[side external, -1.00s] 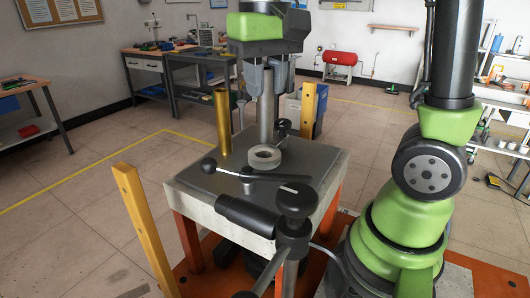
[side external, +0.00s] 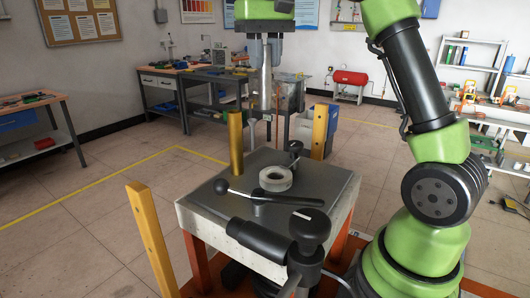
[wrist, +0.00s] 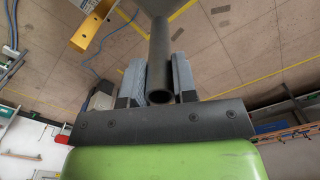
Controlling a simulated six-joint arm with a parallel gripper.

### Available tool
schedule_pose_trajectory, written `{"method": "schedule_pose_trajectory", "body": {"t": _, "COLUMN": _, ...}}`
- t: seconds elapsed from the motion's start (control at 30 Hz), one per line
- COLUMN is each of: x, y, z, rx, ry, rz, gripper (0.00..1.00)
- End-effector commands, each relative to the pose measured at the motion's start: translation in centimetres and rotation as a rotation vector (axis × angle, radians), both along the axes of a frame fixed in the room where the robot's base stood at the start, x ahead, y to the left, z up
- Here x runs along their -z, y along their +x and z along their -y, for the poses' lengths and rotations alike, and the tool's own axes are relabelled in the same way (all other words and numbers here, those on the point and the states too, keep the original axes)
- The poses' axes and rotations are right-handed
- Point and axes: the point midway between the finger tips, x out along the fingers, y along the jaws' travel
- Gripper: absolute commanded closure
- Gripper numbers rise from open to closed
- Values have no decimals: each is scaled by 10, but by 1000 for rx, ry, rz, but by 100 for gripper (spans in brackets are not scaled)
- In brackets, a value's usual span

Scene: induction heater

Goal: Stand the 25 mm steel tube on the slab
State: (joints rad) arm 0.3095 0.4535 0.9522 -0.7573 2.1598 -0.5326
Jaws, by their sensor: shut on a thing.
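My gripper (side external: 265,48) is above the far part of the slab and shut on a grey steel tube (side external: 265,82). The tube hangs upright below the fingers, its lower end in the air above the slab. In the wrist view my gripper (wrist: 158,82) has a finger on each side of the tube (wrist: 160,55), whose open end shows between them. The slab (side external: 325,205) is a dark flat top on a pale block. The tube's exact height above it is hard to tell.
A pale ring (side external: 276,178) lies on the slab, with a black lever (side external: 275,198) in front. A brass-coloured tube (side external: 236,143) stands at the back left. Yellow posts (side external: 150,240) (side external: 320,131) rise at the front left and back right.

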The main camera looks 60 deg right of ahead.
Motion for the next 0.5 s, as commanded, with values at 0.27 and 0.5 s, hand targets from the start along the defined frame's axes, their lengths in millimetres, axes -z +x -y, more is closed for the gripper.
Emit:
{"method": "schedule_pose_trajectory", "body": {"t": 0.27, "x": 18, "y": 2, "z": 5, "rx": 1, "ry": 3, "rz": -1, "gripper": 98}}
{"method": "schedule_pose_trajectory", "body": {"t": 0.5, "x": 50, "y": 2, "z": 4, "rx": 4, "ry": 3, "rz": 4, "gripper": 98}}
